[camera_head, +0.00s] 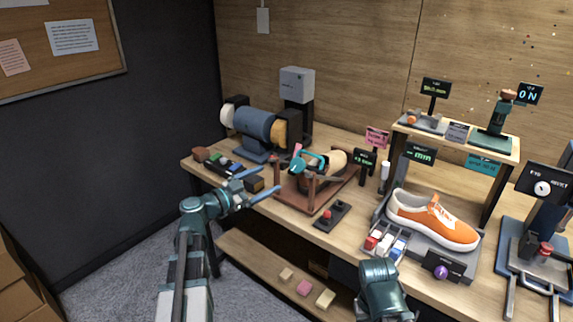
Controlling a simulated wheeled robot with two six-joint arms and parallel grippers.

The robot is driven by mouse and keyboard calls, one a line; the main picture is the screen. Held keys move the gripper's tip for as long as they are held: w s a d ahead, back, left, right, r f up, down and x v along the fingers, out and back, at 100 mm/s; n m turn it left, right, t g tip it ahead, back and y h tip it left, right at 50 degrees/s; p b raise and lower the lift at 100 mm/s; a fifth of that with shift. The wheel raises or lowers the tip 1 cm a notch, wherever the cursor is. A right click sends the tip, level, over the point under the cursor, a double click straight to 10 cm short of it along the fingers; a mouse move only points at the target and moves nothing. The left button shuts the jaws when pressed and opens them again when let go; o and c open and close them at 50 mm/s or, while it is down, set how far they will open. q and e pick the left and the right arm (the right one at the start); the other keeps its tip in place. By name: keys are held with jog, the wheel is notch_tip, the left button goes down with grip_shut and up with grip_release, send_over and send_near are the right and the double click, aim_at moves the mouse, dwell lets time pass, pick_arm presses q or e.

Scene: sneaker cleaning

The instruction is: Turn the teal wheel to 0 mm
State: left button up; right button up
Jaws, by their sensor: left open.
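The teal wheel (308,161) is a ring mounted on a brown wooden stand (290,198) near the middle of the bench, beside a tan rounded form (333,163). A small pink piece (297,151) shows at the wheel's left side. My left gripper (262,182) is open and empty, left of the stand and apart from the wheel, its blue fingers pointing right. A small black display (365,160) with green characters stands right of the stand; its reading is too small to tell. My right arm shows at the bottom, but its fingers are not visible.
A blue motor machine (258,128) stands behind my left gripper. A black box with a red button (331,216) is in front of the stand. An orange sneaker (433,218) on a grey tray and a small wooden shelf (460,137) are at right. Dark blocks (207,157) lie at the left end.

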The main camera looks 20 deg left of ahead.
aim_at(297, 165)
pick_arm(q)
jog(key=x, duration=1.3)
jog(key=shift+w+d, duration=0.2)
jog(key=shift+w, duration=0.05)
jog(key=c, duration=1.4)
jog(key=shift+o, duration=0.2)
